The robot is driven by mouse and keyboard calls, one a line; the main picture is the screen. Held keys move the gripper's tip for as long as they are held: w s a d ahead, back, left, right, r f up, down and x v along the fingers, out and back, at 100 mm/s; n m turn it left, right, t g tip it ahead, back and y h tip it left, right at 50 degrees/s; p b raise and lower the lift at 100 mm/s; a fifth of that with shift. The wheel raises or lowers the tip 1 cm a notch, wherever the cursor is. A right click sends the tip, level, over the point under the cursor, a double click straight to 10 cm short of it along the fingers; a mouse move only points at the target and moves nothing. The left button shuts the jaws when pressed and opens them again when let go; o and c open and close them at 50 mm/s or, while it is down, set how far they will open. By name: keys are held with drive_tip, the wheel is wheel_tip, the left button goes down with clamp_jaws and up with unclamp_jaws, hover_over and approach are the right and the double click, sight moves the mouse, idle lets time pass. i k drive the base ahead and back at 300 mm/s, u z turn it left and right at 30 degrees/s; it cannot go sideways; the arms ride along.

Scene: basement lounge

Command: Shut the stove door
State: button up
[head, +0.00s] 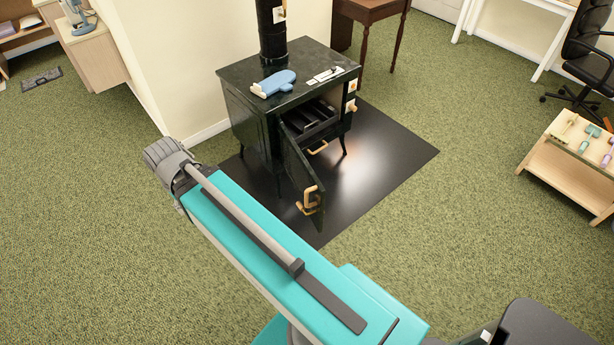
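A black stove (237,107) stands on a dark floor plate (388,160) against the wall corner. Its door (298,168) hangs wide open toward me, hinged at the stove's left front edge. A brass-coloured handle (309,201) sits on the door's free end. The stove's opening (315,121) shows dark bars inside. My teal arm reaches up from the bottom right, and its far end is left of the door, apart from it. My gripper is not visible; the arm's far end hides whatever lies beyond it.
A blue oven mitt (274,83) and a small light item (325,75) lie on the stove top. A stovepipe (272,35) rises at the back. A low wooden stand (570,172) with tools is at the right, near an office chair (590,45). Green carpet (450,240) is clear around the plate.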

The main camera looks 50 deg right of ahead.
sight(308, 187)
drive_tip(key=z, duration=1.25)
drive_tip(key=k, duration=0.6)
drive_tip(key=z, duration=0.05)
drive_tip(key=i, duration=0.6)
drive_tip(key=u, duration=0.05)
